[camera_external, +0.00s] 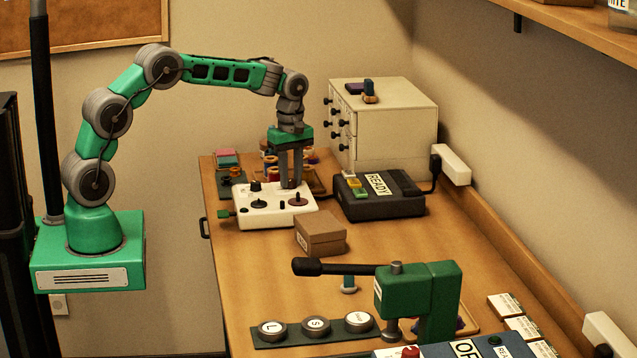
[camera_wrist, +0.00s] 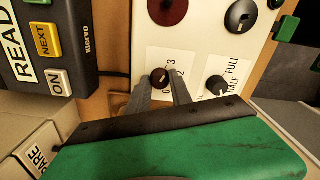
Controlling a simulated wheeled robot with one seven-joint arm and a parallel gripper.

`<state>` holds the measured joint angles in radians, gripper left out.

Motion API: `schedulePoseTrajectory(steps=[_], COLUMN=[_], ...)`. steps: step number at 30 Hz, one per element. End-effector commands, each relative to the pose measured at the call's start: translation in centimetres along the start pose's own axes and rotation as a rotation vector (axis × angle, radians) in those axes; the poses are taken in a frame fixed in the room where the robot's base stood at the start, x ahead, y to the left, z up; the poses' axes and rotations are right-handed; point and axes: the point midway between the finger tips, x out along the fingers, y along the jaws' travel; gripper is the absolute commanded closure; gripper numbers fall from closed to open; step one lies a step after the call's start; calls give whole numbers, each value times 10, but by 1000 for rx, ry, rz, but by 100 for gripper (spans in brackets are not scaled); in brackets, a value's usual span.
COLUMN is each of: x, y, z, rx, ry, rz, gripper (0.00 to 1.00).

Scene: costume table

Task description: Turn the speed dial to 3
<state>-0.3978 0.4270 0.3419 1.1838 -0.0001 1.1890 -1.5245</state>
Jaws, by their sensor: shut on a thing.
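The speed dial (camera_wrist: 160,77) is a small dark knob with a pale pointer mark. It sits on a white label with printed numbers, where a 3 and a 2 can be read. I cannot tell exactly which number the pointer faces. The dial is on the white control box (camera_external: 275,212) on the table. My gripper (camera_wrist: 160,82) points down over the box, its two grey fingers shut on the dial, one on each side. In the external view my gripper (camera_external: 291,184) stands at the box's back right, and its fingers hide the dial.
A second knob (camera_wrist: 216,86) marked HALF and FULL is close beside my fingers. A dark red knob (camera_external: 299,199) and a black knob (camera_external: 258,203) are on the box. The READY unit (camera_external: 380,200) stands to the right, a cardboard box (camera_external: 320,235) in front.

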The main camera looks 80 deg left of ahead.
Motion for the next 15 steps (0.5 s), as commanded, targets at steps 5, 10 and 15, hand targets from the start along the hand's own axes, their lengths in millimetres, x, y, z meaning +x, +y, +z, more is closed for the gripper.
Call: schedulePoseTrajectory(steps=[5,10,15], x=[-1,-1,0], y=[1,0,0], z=[0,0,0], rx=[0,1,1], ry=[0,0,0], rz=[3,2,1], gripper=[72,59,52])
